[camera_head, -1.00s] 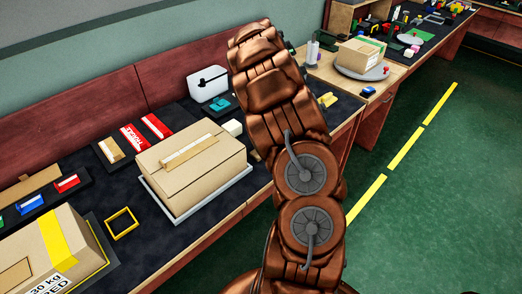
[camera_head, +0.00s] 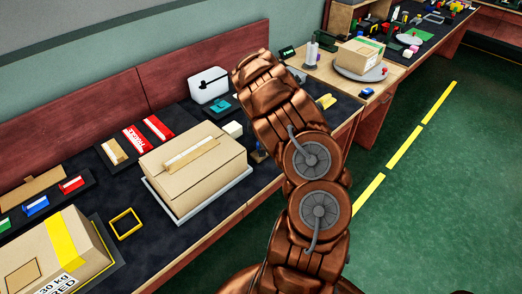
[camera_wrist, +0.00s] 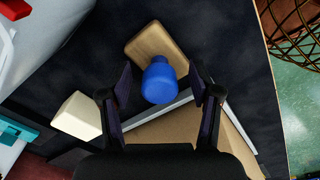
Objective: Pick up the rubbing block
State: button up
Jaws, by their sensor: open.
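The rubbing block appears as a wooden base (camera_wrist: 150,48) with a blue rounded knob (camera_wrist: 159,80) on top, standing on the dark bench mat in the wrist view. My gripper (camera_wrist: 160,86) is open above it, one finger on each side of the knob with gaps showing on both sides. I cannot tell how far the fingertips are above the block. In the head view my arm covers the gripper, and only a small part of the block shows beside the arm (camera_head: 257,155).
A large cardboard box (camera_head: 192,160) stands close to the block. A cream block (camera_wrist: 78,115) sits to the left in the wrist view. A white appliance (camera_head: 209,85) and a teal item (camera_head: 220,105) are behind. The bench edge and green floor lie to the right.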

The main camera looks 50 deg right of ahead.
jog(key=shift+f, duration=0.15)
grip_shut()
dwell(0.5)
